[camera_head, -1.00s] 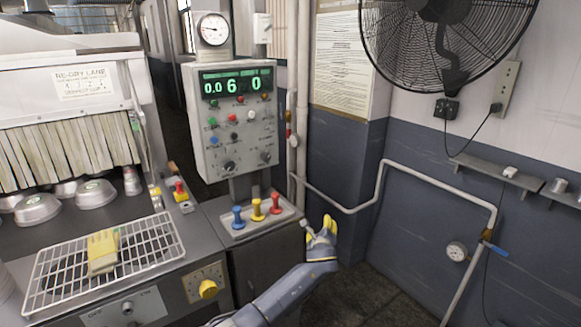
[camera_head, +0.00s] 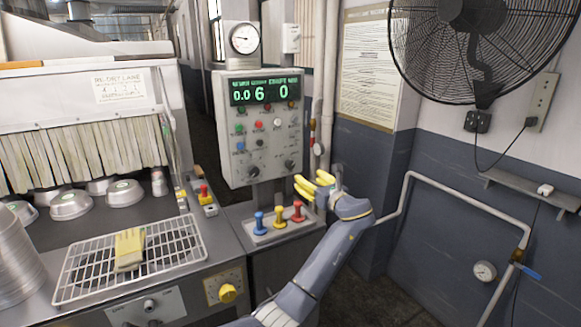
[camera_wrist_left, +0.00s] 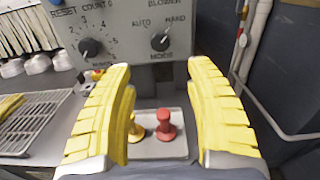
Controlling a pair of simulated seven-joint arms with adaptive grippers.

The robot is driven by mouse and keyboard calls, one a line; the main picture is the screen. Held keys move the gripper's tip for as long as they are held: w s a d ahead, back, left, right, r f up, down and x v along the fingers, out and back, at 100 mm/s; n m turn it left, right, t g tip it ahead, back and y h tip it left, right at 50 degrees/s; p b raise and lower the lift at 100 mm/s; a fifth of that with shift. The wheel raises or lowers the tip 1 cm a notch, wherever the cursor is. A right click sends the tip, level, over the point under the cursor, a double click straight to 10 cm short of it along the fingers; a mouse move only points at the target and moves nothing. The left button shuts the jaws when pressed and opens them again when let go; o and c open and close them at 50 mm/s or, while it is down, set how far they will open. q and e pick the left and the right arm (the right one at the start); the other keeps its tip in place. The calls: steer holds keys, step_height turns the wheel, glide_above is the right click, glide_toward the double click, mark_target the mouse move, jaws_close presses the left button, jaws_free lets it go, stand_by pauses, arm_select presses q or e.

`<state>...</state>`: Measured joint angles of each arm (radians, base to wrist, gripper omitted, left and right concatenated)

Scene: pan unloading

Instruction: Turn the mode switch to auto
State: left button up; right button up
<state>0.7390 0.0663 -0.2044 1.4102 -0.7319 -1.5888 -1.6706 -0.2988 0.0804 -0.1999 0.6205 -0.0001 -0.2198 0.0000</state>
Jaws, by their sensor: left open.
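The mode switch (camera_head: 289,165) is a dark round knob at the lower right of the grey control panel (camera_head: 237,120). In the left wrist view the mode switch (camera_wrist_left: 160,40) sits below the words AUTO and HAND. Its pale pointer mark leans up and right, toward HAND. My left gripper (camera_head: 314,184) has yellow fingers and is just in front of and below the panel's lower right corner. In the left wrist view the left gripper (camera_wrist_left: 161,72) is open and empty, with the knob seen between and beyond its fingertips, apart from them. My right gripper is not in view.
Blue, yellow and red (camera_head: 298,212) joystick-like levers stand on a tray under the panel, close below my gripper. A second dark knob (camera_wrist_left: 90,47) is left of the mode switch. A wire rack (camera_head: 180,245) with a yellow glove lies left. A wall pipe (camera_head: 440,183) runs right.

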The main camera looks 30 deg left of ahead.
mark_target(292, 166)
arm_select(q)
steer(key=x, duration=1.3)
steer(key=shift+w+a+f, duration=0.1)
steer(key=shift+w+a, duration=0.05)
steer(key=shift+a, duration=0.1)
steer(key=shift+o, duration=0.3)
jaws_close()
